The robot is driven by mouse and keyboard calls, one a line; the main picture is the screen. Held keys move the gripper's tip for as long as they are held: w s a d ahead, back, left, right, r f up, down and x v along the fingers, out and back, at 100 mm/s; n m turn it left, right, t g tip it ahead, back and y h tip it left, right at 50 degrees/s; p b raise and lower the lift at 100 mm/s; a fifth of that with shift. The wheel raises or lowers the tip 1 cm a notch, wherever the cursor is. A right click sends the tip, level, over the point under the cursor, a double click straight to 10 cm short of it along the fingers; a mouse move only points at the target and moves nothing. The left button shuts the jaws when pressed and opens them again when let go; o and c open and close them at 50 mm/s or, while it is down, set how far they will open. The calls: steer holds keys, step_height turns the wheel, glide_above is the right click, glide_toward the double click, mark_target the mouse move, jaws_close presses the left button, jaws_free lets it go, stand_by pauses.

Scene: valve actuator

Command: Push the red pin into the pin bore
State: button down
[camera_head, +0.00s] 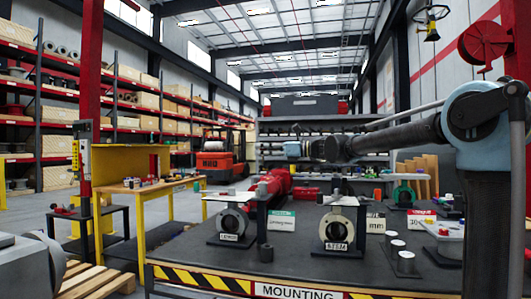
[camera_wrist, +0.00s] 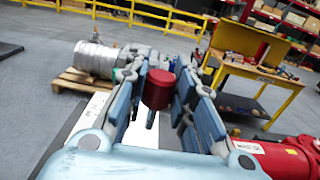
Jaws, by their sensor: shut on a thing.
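I cannot make out the pin bore, nor tell whether the shank's lower end touches anything. In the head view my gripper (camera_head: 296,149) is above the bench, reaching in from the right; the pin cannot be made out there.
Two ring-shaped valve bodies, left (camera_head: 231,222) and right (camera_head: 338,229), stand on the dark bench (camera_head: 290,263) under flat plates. A red actuator (camera_head: 270,185) lies behind them, also in the wrist view (camera_wrist: 285,158). Short grey cylinders (camera_head: 406,262) stand at the right.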

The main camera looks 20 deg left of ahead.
mark_target(263, 163)
steer(key=shift+s+f, duration=0.1)
steer(key=shift+f, duration=2.65)
steer(key=shift+f, duration=2.05)
steer(key=shift+s+d+f, duration=0.1)
steer(key=shift+s+f, duration=0.25)
steer(key=shift+f, duration=0.15)
steer(key=shift+w+r, duration=0.2)
steer(key=shift+r, duration=0.3)
stand_by(0.5)
steer(key=shift+w+r, duration=0.1)
steer(key=shift+r, duration=1.1)
stand_by(0.5)
